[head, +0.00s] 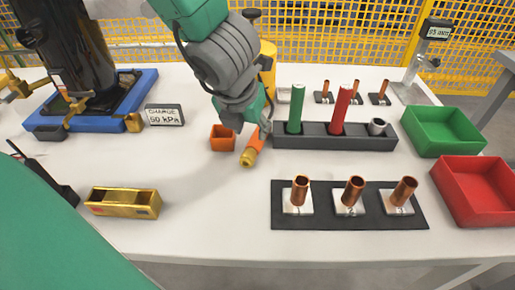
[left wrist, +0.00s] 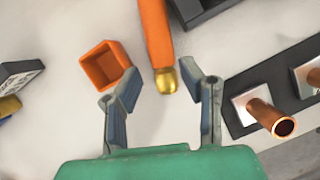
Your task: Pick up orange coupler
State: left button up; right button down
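The orange coupler (head: 252,146) lies on the white table, an orange cylinder with a brass end pointing toward the front. In the left wrist view the coupler (left wrist: 156,32) runs in from the top edge, its brass end close to the gap between my fingertips. My left gripper (head: 246,120) is above the table at the coupler's far end, hiding part of it. In the wrist view the left gripper (left wrist: 160,84) has its fingers spread, with nothing clamped between them. My right gripper is not in view.
An orange square cup (head: 222,144) stands just left of the coupler. A dark rack (head: 350,143) with green and red cylinders is to the right. A black mat (head: 325,222) with copper tubes lies in front. Green (head: 440,147) and red (head: 462,208) bins stand far right.

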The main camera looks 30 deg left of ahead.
aim_at(255, 139)
pick_arm(q)
jog(key=b+x, duration=0.1)
jog(key=x, duration=0.1)
jog(key=b+x, duration=0.1)
jog(key=x, duration=0.2)
jog(key=b+x, duration=0.1)
jog(key=x, duration=0.1)
jog(key=shift+w+f, duration=0.15)
jog(key=shift+w, duration=0.3)
jog(key=shift+c, duration=0.5)
grip_shut()
